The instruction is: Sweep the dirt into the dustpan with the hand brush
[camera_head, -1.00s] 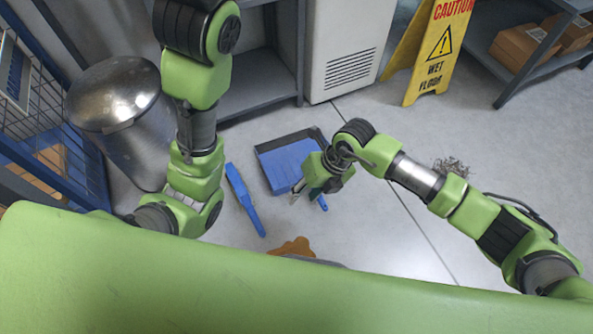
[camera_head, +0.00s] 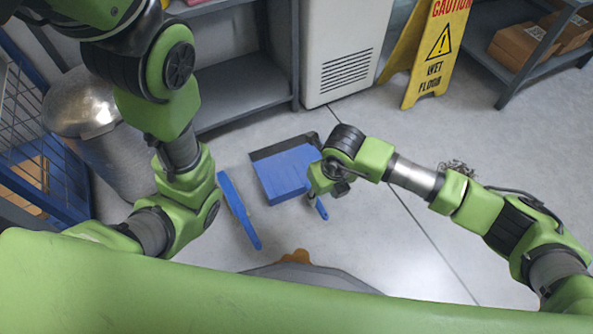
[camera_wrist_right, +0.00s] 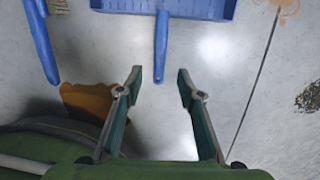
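The blue dustpan (camera_head: 284,172) lies on the floor, with its handle (camera_head: 321,209) toward me. The blue hand brush (camera_head: 238,210) lies left of it, apart. The grey dirt pile (camera_head: 457,166) is on the floor to the right, partly hidden by my right arm; it also shows at the right edge of the right wrist view (camera_wrist_right: 308,97). My right gripper (camera_head: 316,187) is above the dustpan handle. In the right wrist view its fingers (camera_wrist_right: 158,77) are open and empty, with the handle (camera_wrist_right: 161,50) ahead, between their lines. My left gripper is out of view.
A metal bin (camera_head: 98,125) and a blue wire rack (camera_head: 35,150) stand at left. A yellow wet-floor sign (camera_head: 436,55), a white cabinet (camera_head: 340,50) and a shelf with boxes (camera_head: 520,45) stand behind. A brown wavy-edged shape (camera_head: 295,257) lies near my base.

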